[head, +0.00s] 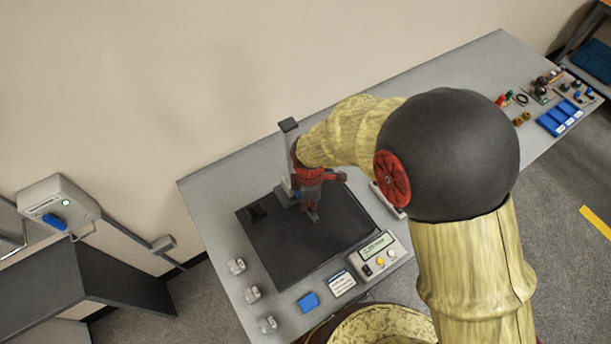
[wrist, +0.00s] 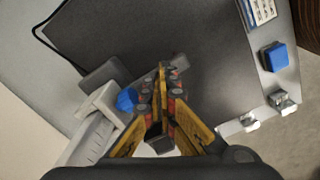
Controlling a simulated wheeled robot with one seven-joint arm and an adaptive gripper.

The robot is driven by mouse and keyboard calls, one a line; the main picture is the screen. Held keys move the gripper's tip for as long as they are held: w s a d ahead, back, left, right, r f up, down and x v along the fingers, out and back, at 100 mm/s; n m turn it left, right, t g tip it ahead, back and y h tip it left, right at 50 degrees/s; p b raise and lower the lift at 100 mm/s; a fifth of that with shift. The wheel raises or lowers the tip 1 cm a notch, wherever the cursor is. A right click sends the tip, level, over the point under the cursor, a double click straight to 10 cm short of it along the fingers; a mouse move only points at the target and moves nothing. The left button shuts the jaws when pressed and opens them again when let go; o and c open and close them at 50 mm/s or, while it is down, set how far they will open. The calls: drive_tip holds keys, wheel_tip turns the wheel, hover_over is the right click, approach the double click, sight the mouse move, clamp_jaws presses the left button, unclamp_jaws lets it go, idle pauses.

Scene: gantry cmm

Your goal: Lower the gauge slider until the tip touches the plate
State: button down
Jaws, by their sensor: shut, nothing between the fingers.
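The gauge stand is a pale grey upright column (head: 289,155) at the back left of the dark plate (head: 275,245). In the wrist view the column (wrist: 88,140) is at lower left. A light grey slider (wrist: 103,100) with a blue knob (wrist: 126,99) is beside it, just left of my fingers. My gripper (head: 313,213) points down over the plate, in front of the column. In the wrist view my gripper (wrist: 162,88) is shut, with nothing seen between the fingers. The gauge tip is hidden or too small to make out, so its gap to the plate cannot be told.
A readout box (head: 379,252) stands right of the plate. A blue block (head: 308,302) and several small clear-grey pieces (head: 253,294) lie along the near edge. A blue tray (head: 558,117) and small parts are at the far right. The table between is mostly clear.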

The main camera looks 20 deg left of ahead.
idle(0.4)
drive_tip(key=shift+r+p, duration=2.3)
drive_tip(key=shift+r, duration=1.2)
